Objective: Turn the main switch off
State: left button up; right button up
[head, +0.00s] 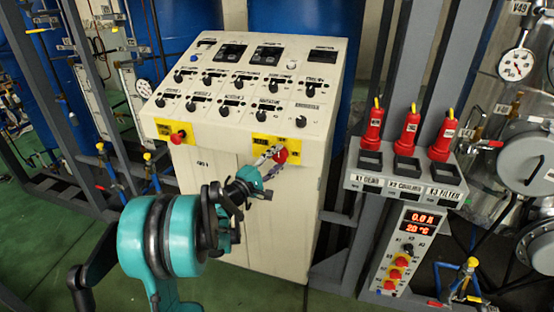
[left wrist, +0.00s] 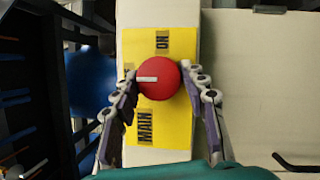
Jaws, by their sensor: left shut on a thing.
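The main switch is a red round knob (left wrist: 158,79) on a yellow plate (left wrist: 182,125) marked MAIN and ON. In the left wrist view its white mark lies roughly level across the picture, while the ON label sits above the knob. Another label on the left is mostly hidden by a finger. My left gripper (left wrist: 162,85) is shut on the knob, with one finger on each side. In the head view the knob (head: 281,156) shows at the lower right front of the cream control console (head: 235,190), and my left gripper (head: 269,158) reaches it from the lower left. My right gripper is not in view.
A second red knob (head: 178,137) sits on another yellow plate at the console's left. Black knobs and displays cover the sloped top. To the right stands a grey rack (head: 405,185) with red-handled tools and a panel of lit digits. Green floor lies in front.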

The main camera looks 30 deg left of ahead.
pick_arm(q)
jog(key=o, duration=1.2)
jog(key=shift+c, duration=0.2)
jog(key=shift+s, duration=0.1)
jog(key=s+a+f, duration=0.1)
jog(key=s, duration=1)
jog(key=shift+s+a+f, duration=0.25)
jog(key=shift+s+a, duration=0.05)
jog(key=shift+a, duration=0.1)
